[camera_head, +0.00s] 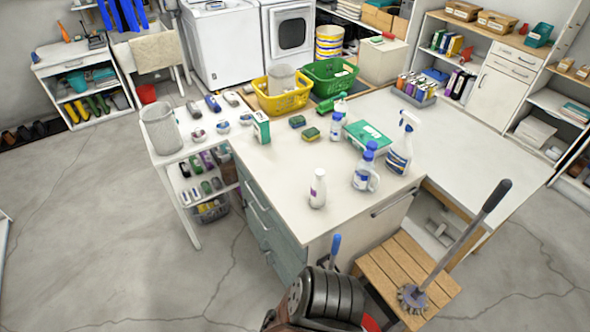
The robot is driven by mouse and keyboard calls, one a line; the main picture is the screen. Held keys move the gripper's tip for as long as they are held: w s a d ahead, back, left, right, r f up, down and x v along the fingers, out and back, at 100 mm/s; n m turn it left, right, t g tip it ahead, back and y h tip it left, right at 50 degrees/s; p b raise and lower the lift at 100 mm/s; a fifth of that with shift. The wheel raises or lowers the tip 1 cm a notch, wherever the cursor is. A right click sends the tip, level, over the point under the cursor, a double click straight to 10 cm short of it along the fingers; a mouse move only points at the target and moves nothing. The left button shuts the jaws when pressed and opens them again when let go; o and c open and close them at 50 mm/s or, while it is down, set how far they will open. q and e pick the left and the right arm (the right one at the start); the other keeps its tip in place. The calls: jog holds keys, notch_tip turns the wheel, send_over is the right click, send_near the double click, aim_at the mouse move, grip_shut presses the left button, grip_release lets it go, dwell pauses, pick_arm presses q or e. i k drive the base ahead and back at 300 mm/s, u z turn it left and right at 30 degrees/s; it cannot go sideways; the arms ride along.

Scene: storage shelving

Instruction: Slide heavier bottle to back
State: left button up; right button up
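Several bottles stand upright on the white countertop (285,180). A small white bottle (318,190) is near the front edge. A jug with a blue cap and handle (365,172) stands to its right. A white spray bottle (400,150) stands further right, and a smaller blue-and-white bottle (338,122) is further back. Which bottle is heavier cannot be told by sight. Neither of my grippers shows in the head view.
A green box (368,137), sponges (311,134) and a yellow basket (282,98) with a green basket (330,77) sit behind the bottles. A wooden slatted stool (385,268) with a long-handled brush (455,245) stands below the right front edge. The right countertop is mostly clear.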

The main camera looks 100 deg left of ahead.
aim_at(318, 187)
jog(key=u, duration=3.85)
